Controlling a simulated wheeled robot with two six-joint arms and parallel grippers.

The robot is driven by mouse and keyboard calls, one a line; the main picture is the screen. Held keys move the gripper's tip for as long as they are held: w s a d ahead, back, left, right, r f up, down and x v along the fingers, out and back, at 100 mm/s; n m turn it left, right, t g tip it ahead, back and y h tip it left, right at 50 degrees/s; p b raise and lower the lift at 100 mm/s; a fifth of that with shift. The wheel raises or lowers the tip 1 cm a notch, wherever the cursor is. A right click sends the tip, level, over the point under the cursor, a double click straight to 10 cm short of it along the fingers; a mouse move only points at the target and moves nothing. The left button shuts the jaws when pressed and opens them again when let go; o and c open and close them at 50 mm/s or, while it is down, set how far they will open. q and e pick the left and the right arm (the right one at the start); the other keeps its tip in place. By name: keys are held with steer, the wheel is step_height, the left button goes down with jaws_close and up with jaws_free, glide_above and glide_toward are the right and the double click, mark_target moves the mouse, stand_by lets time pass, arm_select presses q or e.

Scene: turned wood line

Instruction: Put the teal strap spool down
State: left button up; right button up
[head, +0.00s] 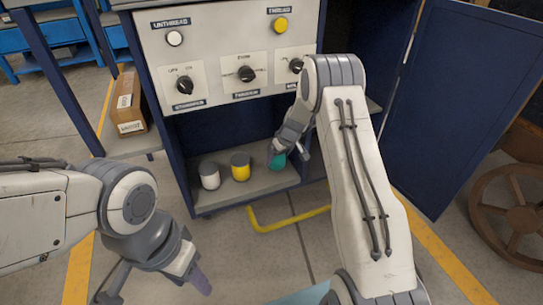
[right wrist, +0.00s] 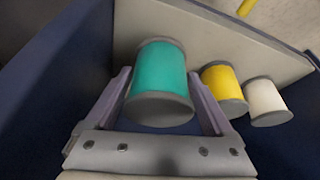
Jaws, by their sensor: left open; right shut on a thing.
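The teal strap spool (right wrist: 158,72) has grey end flanges and sits between the fingers of my right gripper (right wrist: 165,105), which is shut on it. In the head view the teal spool (head: 278,161) shows at the right end of the cabinet's lower shelf (head: 262,184), partly hidden by my right gripper (head: 290,151). I cannot tell whether the spool touches the shelf. My left gripper (head: 152,290) is open and empty, low at the left in front of the cabinet, away from the spools.
A yellow spool (head: 240,167) and a white spool (head: 209,175) stand on the shelf left of the teal one. The control panel (head: 236,55) is above. A yellow floor rail (head: 287,222) lies in front. A blue door (head: 462,100) stands open at right. A cardboard box (head: 128,104) is at left.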

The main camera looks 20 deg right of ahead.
steer(key=w, duration=0.1)
steer(key=w+a+b, duration=0.1)
steer(key=w, duration=0.1)
steer(key=shift+w+f, duration=0.15)
steer(key=shift+w, duration=0.05)
step_height(320, 180, down, 4)
steer(key=b, duration=0.3)
steer(key=shift+r, duration=0.35)
steer(key=o, duration=1.3)
steer(key=shift+f, duration=0.2)
steer(key=shift+o, duration=0.3)
